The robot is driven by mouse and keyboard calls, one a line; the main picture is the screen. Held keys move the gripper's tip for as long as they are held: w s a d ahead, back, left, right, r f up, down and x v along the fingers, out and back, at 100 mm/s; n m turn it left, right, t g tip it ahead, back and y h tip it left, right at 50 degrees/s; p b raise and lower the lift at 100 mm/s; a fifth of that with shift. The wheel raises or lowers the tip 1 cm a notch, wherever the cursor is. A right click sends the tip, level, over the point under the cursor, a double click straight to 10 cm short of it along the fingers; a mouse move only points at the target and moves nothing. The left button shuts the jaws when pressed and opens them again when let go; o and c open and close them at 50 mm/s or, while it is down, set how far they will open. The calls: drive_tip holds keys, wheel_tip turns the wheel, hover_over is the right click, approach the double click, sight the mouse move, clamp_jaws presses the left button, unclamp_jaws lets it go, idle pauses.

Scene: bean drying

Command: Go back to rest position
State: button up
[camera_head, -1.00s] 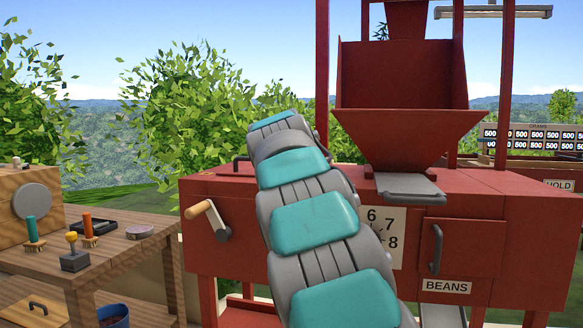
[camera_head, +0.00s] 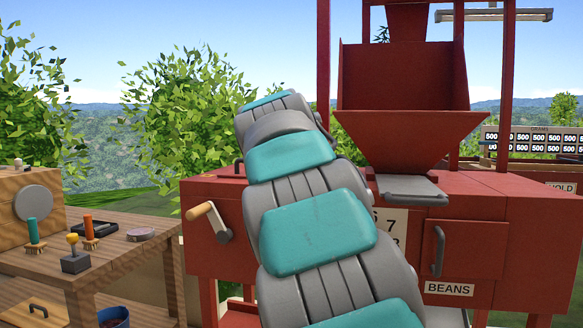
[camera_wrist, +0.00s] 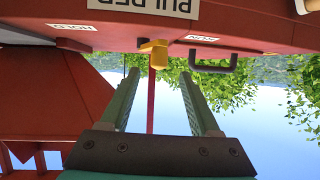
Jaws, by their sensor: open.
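My gripper (camera_wrist: 158,82) shows in the wrist view with two green fingers spread apart and nothing between them. In the head view my teal and grey arm rises through the middle, and the gripper is hidden beyond it. The wrist view is upside down. A red body labelled PULPER (camera_wrist: 145,8) lies beyond the fingertips, with a yellow part (camera_wrist: 158,55) and a dark handle (camera_wrist: 213,62) on it. I cannot tell the exact gap, but no contact shows.
A red machine (camera_head: 470,205) with a hopper (camera_head: 405,125) and a BEANS label stands behind my arm. Its crank (camera_head: 207,218) sticks out left of the arm. A wooden table (camera_head: 125,253) with small tools is at the left. A lit number board (camera_head: 535,140) is at the right.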

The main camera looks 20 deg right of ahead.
drive_tip(key=shift+s+a+r, duration=0.1)
drive_tip(key=shift+s+a, duration=0.1)
drive_tip(key=shift+s, duration=0.25)
drive_tip(key=s+f+g+y, duration=0.1)
drive_tip(key=s+f+g, duration=0.1)
drive_tip(key=s+f, duration=0.4)
drive_tip(key=s+f+g+y, duration=0.15)
drive_tip(key=s+f, duration=0.25)
drive_tip(key=f, duration=0.5)
drive_tip(key=s+a+f+n+g+y, duration=0.1)
drive_tip(key=s+a+f+n+g, duration=0.1)
drive_tip(key=s+f, duration=0.7)
drive_tip(key=s+a+f+n+g+y, duration=0.1)
drive_tip(key=s+a+f+g, duration=0.4)
drive_tip(key=s+f, duration=0.5)
drive_tip(key=s+a+f+n+g+y, duration=0.1)
drive_tip(key=s+f, duration=0.8)
drive_tip(key=s, duration=1)
drive_tip(key=a+n+g, duration=0.1)
drive_tip(key=a+g, duration=0.1)
drive_tip(key=a, duration=0.1)
drive_tip(key=shift+f+n+y, duration=0.3)
drive_tip(key=shift+f+y, duration=0.05)
drive_tip(key=shift+f, duration=0.05)
